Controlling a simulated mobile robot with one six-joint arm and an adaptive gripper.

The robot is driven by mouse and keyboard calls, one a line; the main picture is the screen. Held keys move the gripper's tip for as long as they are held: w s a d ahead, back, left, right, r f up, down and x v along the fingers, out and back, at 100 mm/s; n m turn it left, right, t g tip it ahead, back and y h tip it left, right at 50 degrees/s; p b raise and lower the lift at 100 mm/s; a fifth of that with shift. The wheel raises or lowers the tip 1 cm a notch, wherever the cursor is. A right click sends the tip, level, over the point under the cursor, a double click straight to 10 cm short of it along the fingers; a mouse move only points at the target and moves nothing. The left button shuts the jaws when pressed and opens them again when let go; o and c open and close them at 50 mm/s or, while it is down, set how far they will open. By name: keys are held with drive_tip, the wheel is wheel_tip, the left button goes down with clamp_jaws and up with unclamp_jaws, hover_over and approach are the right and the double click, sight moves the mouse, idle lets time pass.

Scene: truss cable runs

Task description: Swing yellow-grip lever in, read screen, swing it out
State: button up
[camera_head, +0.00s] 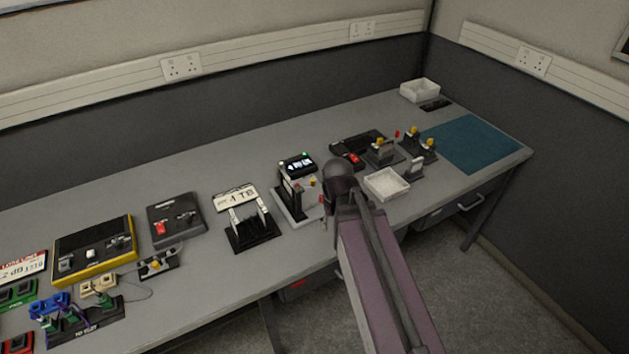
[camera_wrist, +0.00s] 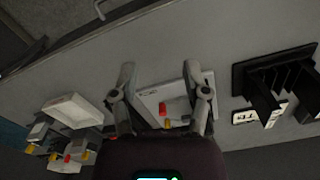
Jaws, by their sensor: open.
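The screen unit (camera_head: 297,165) stands at mid-bench with a lit dark display whose text is too small to read. In front of it is a fixture with a pale base plate (camera_head: 297,217); the plate also shows in the wrist view (camera_wrist: 150,98). The yellow grip (camera_head: 313,181) is on this fixture, with a red grip (camera_head: 321,199) close by. In the wrist view the red grip (camera_wrist: 163,108) and yellow grip (camera_wrist: 168,124) appear between my fingers. My gripper (camera_wrist: 159,68) is open and empty above the plate. Contact and lever angle cannot be told.
A white tray (camera_head: 387,184) lies right of my wrist, with yellow-knobbed fixtures (camera_head: 383,154) behind it. A black slotted rack (camera_head: 252,232) stands to the left. A teal mat (camera_head: 475,143) at the right end is bare. The bench's front edge is close to my arm.

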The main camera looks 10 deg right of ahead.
wheel_tip(320, 180, up, 4)
drive_tip(key=p, duration=0.4)
hover_over(313, 180)
drive_tip(key=shift+w+r+n, duration=0.1)
drive_tip(key=shift+n, duration=0.3)
drive_tip(key=shift+f, duration=0.2)
wheel_tip(313, 180, down, 13)
drive_tip(key=b, duration=1.3)
drive_tip(key=shift+f+b, duration=0.2)
drive_tip(key=shift+b, duration=0.2)
clamp_jaws()
